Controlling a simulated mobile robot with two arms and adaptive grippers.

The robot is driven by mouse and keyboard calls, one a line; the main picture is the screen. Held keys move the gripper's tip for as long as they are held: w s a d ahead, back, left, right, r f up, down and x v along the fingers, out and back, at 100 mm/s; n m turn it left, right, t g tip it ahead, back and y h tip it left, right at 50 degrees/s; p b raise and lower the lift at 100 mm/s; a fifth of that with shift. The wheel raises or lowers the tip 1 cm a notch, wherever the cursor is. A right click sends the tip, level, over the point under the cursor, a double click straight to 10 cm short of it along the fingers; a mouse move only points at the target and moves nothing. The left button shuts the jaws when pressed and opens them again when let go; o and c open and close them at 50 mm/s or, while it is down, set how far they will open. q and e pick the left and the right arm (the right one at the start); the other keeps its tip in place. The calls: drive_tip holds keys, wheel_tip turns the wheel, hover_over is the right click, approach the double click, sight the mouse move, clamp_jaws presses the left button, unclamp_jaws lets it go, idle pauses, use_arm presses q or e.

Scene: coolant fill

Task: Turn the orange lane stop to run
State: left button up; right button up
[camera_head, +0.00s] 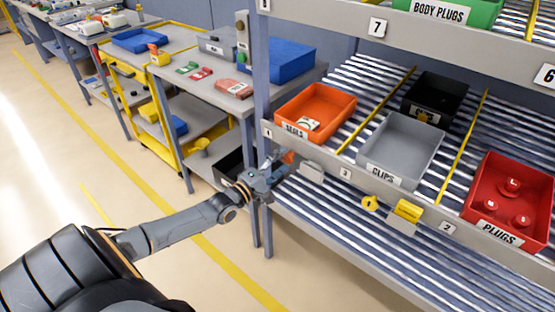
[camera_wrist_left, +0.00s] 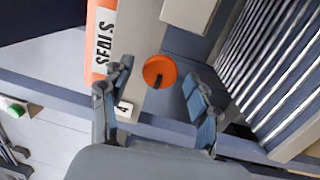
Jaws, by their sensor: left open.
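The orange lane stop (camera_wrist_left: 158,69) shows in the left wrist view as a round orange knob with a dark pointer mark, on the rack's front rail. My left gripper (camera_wrist_left: 157,106) is open, with one finger on each side of the knob in that view. I cannot tell whether the fingers touch it. In the head view, the left gripper (camera_head: 276,168) is at the rail below the orange SEALS bin (camera_head: 318,109), and only a bit of the orange stop (camera_head: 288,157) shows past it. My right gripper is not in view.
A grey CLIPS bin (camera_head: 402,147), a black bin (camera_head: 434,97) and a red PLUGS bin (camera_head: 513,203) sit on the roller lanes. A yellow stop (camera_head: 369,203) and a yellow block (camera_head: 408,210) are on the rail. A workbench with a blue bin (camera_head: 276,66) stands left.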

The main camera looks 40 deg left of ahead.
use_arm(q)
drive_tip(key=s+a+f, duration=0.1)
drive_tip(key=s, duration=1)
drive_tip(key=shift+s+a, duration=0.35)
drive_tip(key=shift+s, duration=0.05)
drive_tip(key=shift+f, duration=0.1)
